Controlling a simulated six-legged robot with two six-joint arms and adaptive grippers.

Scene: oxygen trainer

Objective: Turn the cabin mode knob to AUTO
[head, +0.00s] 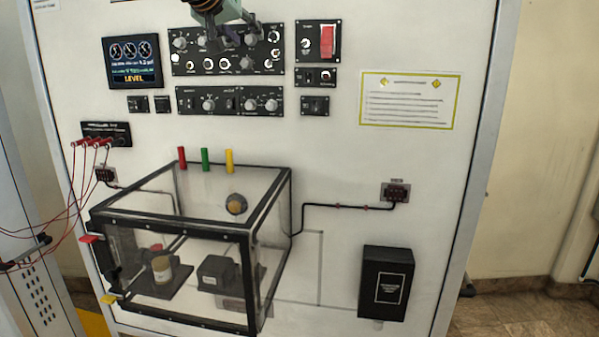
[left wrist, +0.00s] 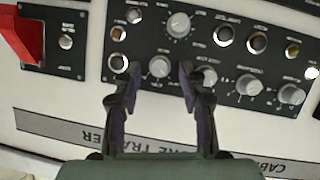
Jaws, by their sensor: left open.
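The upper control panel (head: 228,66) is black with several grey knobs and round buttons; its labels are too small to read, so I cannot tell which knob is cabin mode. My left gripper (head: 222,38) is open at the panel's top edge in the head view. In the left wrist view the panel appears upside down, and the open left gripper (left wrist: 152,68) has its two dark fingers on either side of a grey knob (left wrist: 160,67). I cannot tell whether they touch it. Another knob (left wrist: 205,76) is partly behind the right finger. My right gripper is not in view.
A red guarded switch (head: 327,41) is right of the panel and also shows in the left wrist view (left wrist: 22,37). A lower knob panel (head: 230,100), a screen (head: 132,62) reading LEVEL and a clear black-framed box (head: 270,210) are on or before the board.

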